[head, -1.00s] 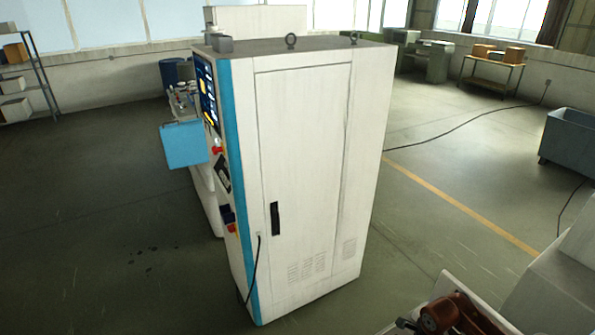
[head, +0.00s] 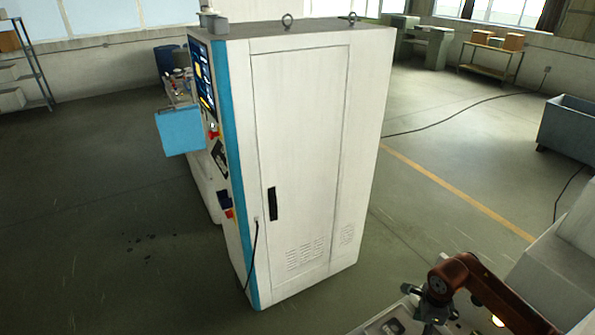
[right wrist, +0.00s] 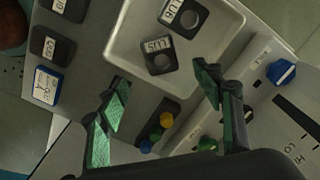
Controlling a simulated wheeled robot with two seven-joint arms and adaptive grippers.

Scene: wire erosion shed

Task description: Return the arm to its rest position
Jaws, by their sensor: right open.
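My right gripper (head: 425,308) shows at the lower right of the head view, at the end of a brown arm link, above a light work surface. In the right wrist view its two green-padded fingers (right wrist: 163,78) are spread apart with nothing between the pads. Beyond them is a pale tray (right wrist: 125,35) holding two dark labelled blocks with round recesses, one near the middle (right wrist: 163,62) and one higher up (right wrist: 188,18). The fingers look apart from both blocks. My left gripper is not in view.
Several labelled dark blocks (right wrist: 52,45) line the left of the wrist view. Coloured knobs (right wrist: 167,119) and a blue knob (right wrist: 281,72) are near the fingers. A tall white cabinet (head: 300,150) stands ahead. A blue-grey bin (head: 570,125) is at right. Floor between is open.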

